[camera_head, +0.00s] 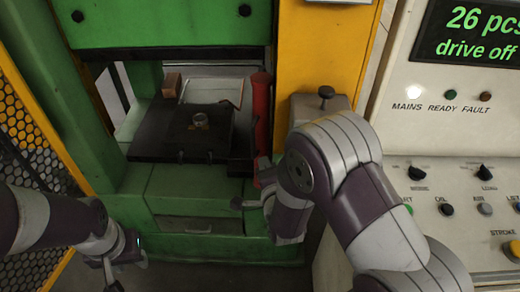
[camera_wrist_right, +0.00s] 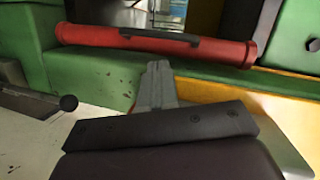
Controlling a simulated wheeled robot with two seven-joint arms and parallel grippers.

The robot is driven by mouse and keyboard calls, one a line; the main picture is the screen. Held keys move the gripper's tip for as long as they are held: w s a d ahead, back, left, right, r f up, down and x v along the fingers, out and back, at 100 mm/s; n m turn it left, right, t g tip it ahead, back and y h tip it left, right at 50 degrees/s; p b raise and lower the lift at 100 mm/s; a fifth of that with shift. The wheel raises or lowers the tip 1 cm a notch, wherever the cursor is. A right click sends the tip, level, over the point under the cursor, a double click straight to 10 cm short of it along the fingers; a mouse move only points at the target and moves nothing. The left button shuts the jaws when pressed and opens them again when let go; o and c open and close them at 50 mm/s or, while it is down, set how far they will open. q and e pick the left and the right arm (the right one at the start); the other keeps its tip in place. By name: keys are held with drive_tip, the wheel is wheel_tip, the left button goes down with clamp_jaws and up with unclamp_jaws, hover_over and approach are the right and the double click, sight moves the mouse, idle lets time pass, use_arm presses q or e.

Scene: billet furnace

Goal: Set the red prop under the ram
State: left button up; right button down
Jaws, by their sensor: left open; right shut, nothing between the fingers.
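The red prop (camera_head: 261,100) is a long tube standing upright at the right side of the press opening, beside the dark die plate (camera_head: 150,140). Its lower part is partly hidden by my right arm. The green ram (camera_head: 165,22) is above the opening; I cannot tell if the prop touches it. In the right wrist view the prop (camera_wrist_right: 100,37) lies across the top, with a dark handle on its side. My right gripper (camera_wrist_right: 157,85) is shut and empty, its tips just short of the prop. My left gripper (camera_head: 122,274) is open and empty at lower left.
A control panel (camera_head: 440,150) with knobs and a display reading "drive off" stands at the right. A yellow-framed mesh guard (camera_head: 30,130) is at the left. A brown block (camera_head: 171,85) and a small metal ring (camera_head: 200,120) sit on the die plate.

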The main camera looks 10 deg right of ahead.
use_arm(q)
drive_tip(key=shift+f, duration=0.5)
use_arm(e)
drive_tip(key=m+t, duration=0.1)
drive_tip(key=s+m+t, duration=0.1)
drive_tip(key=m, duration=0.1)
drive_tip(key=shift+s+r+t+h, duration=0.1)
drive_tip(key=shift+r+t+h, duration=0.2)
drive_tip(key=shift+t+h, duration=0.1)
use_arm(q)
drive_tip(key=shift+s, duration=0.1)
drive_tip(key=shift+r, duration=0.4)
use_arm(e)
drive_tip(key=w, duration=1)
drive_tip(key=shift+d, duration=0.45)
use_arm(q)
drive_tip(key=shift+f, duration=0.1)
use_arm(e)
drive_tip(key=shift+a, duration=0.1)
